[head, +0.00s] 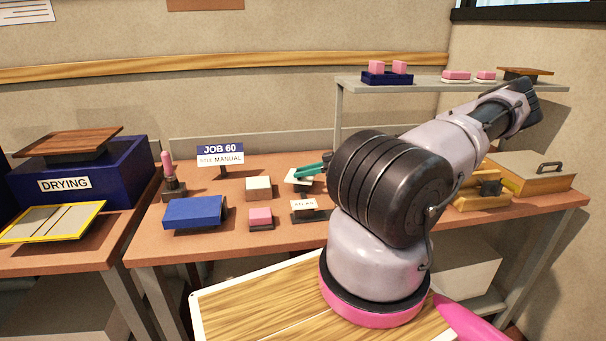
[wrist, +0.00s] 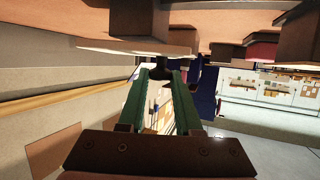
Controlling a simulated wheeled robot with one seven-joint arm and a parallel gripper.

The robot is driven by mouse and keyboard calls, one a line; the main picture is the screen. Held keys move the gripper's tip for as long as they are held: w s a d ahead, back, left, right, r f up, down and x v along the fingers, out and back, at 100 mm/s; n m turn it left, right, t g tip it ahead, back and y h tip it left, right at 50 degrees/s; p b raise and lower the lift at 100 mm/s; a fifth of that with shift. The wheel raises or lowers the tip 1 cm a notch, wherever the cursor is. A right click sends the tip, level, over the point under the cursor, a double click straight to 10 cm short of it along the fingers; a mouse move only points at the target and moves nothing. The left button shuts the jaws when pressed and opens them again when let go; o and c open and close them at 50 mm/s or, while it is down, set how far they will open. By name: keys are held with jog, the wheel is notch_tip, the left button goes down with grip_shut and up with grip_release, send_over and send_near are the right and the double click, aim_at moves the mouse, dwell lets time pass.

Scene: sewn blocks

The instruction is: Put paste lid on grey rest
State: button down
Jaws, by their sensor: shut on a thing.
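My gripper (head: 299,172) reaches over the back middle of the workbench with its green fingers. In the wrist view my gripper (wrist: 160,78) is shut on a small dark knob. A thin pale plate, which looks like the paste lid (wrist: 105,46), lies against the knob; in the head view the pale lid (head: 293,180) shows just under the fingertips. A dark block, possibly the grey rest, is close below it; I cannot tell whether lid and block touch. The wrist view appears upside down.
Near the gripper are a cream-topped block (head: 258,187), a pink-topped block (head: 260,217), the ATLAS block (head: 304,205) and a blue block (head: 194,212). A JOB 60 sign (head: 220,155) stands behind. A wooden box (head: 530,173) and raised shelf (head: 440,85) are at right.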

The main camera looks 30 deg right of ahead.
jog(key=shift+f, duration=0.25)
jog(key=c, duration=0.6)
grip_release()
jog(key=shift+f, duration=0.15)
